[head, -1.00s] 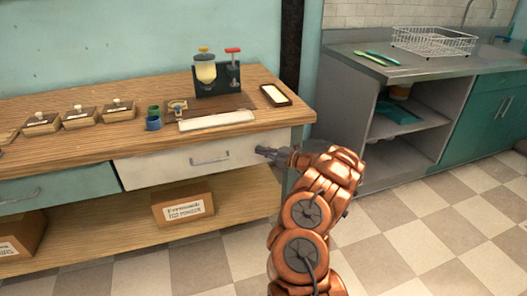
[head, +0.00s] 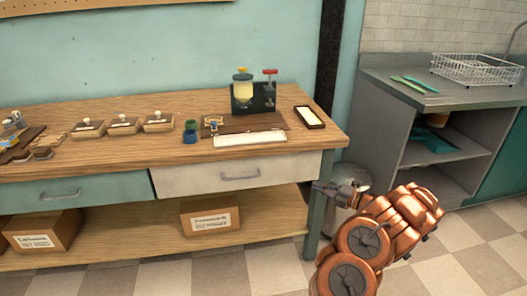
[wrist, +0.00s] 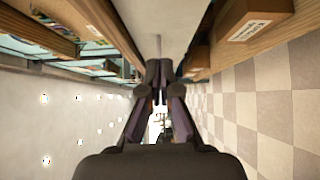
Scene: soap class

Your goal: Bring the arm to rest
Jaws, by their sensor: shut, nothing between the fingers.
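My copper-coloured arm is in the lower right of the head view, beside the right end of the wooden workbench. My gripper (head: 322,187) points left at the bench's right end, below the top and close to the front leg; I cannot tell the exact gap. In the wrist view my gripper (wrist: 159,65) shows its two dark fingers with their tips together and nothing between them. The wooden workbench (head: 85,165) has a white drawer (head: 200,181) and a teal drawer (head: 110,190), both shut.
Cardboard boxes (head: 210,216) sit on the lower shelf. A grey sink counter (head: 390,80) stands right. A round bin (head: 352,173) is behind my gripper. Checkered floor is open at lower right.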

